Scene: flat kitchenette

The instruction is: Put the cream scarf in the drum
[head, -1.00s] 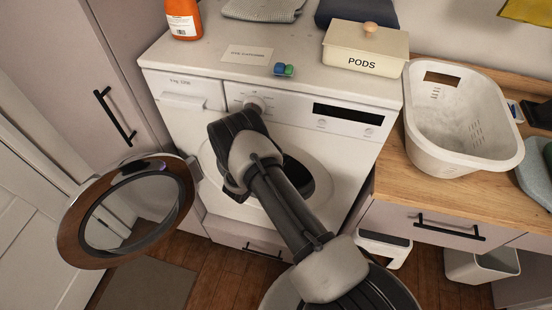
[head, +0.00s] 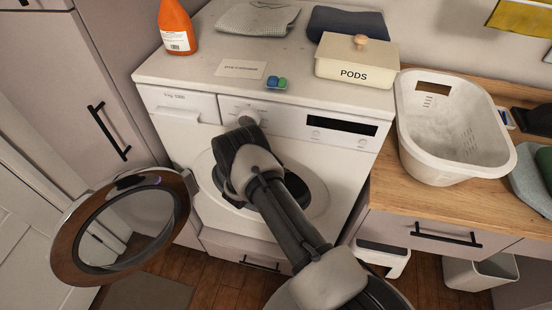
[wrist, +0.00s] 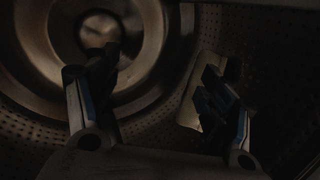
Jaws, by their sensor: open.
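The white washing machine (head: 345,165) has its round door (head: 68,235) swung open to the left. My arm reaches into its opening, and the head view does not show my gripper. In the wrist view my gripper (wrist: 158,65) is open inside the dark perforated drum (wrist: 250,60), its fingers wide apart. A pale patch (wrist: 188,112) lies behind the right finger by the drum wall; it is too dark to tell whether it is the cream scarf or part of the drum. I see no clearly recognisable cream scarf in either view.
A white laundry basket (head: 410,140) stands on the wooden counter at right and looks empty. The opening's rim surrounds my arm.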

